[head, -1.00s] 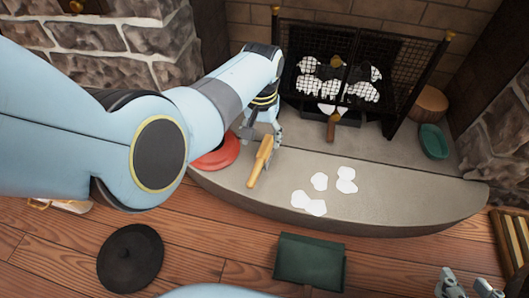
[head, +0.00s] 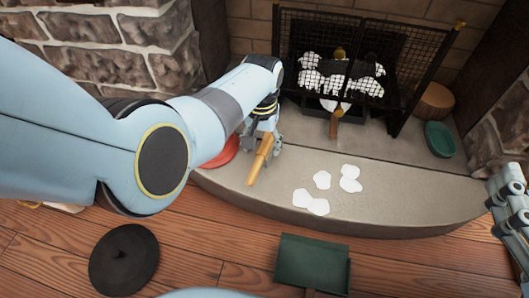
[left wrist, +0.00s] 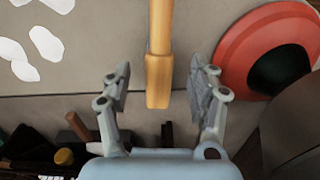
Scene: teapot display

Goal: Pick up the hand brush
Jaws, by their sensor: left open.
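A hand brush with a wooden handle (head: 259,162) lies on the grey hearth, its handle pointing toward the front edge. Its far end is hidden by my left gripper in the head view. My left gripper (head: 264,136) is at the far end of the visible handle. In the left wrist view the brush handle (left wrist: 160,45) comes down from the top, and its end lies between the spread fingers of my left gripper (left wrist: 159,76). Gaps show on both sides of it. My right gripper (head: 508,198) is at the right edge of the head view, partly cut off.
A red disc (head: 224,153) lies beside the left gripper. White patches (head: 321,180) lie on the hearth to the right. A mesh screen (head: 412,75) and another wooden-handled tool (head: 334,127) are behind. A green dustpan (head: 314,258) and black round lid (head: 124,258) lie on the wooden floor.

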